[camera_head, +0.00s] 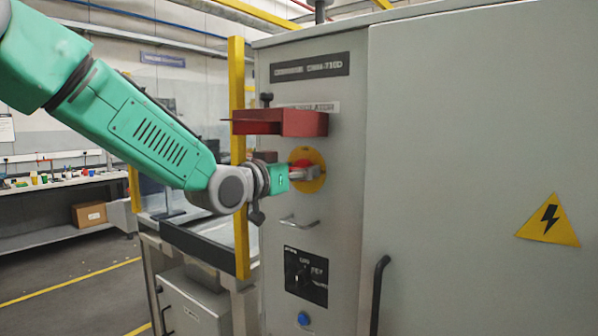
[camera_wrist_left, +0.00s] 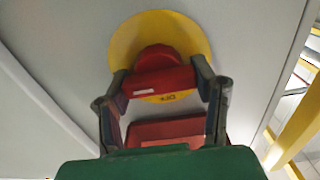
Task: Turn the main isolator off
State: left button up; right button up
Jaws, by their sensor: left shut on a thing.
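The main isolator is a red rotary handle (camera_head: 301,165) on a round yellow plate (camera_head: 315,180), on the narrow front panel of a grey cabinet. My left gripper (camera_head: 303,174) is at the handle, its fingers partly hidden from the head camera. In the left wrist view, the two fingers (camera_wrist_left: 165,88) are shut on the red handle (camera_wrist_left: 157,70), one on each side. The yellow plate (camera_wrist_left: 190,35) shows behind it, with dark lettering near the handle's lower edge that seems to read "OFF". My right gripper is not in view.
A red box-like cover (camera_head: 304,123) juts out just above the isolator. Below are a metal pull handle (camera_head: 298,222), a black selector panel (camera_head: 306,276) and a blue button (camera_head: 303,318). A yellow post (camera_head: 238,100) stands left of the cabinet, close to my arm.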

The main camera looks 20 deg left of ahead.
pick_arm(q)
jog(key=n+p, duration=0.1)
jog(key=n, duration=0.3)
jog(key=shift+a, duration=0.15)
jog(key=n, duration=0.4)
jog(key=shift+w+n, duration=0.1)
jog(key=shift+n, duration=0.2)
jog(key=n+b, duration=0.1)
jog(key=n, duration=0.3)
jog(key=shift+a+f, duration=0.1)
jog(key=shift+f, duration=0.1)
jog(key=shift+f+n+b, duration=0.1)
jog(key=shift+n+b, duration=0.8)
jog(key=shift+n, duration=1.7)
jog(key=o, duration=0.9)
jog(key=shift+c, duration=0.2)
jog(key=shift+a, duration=0.1)
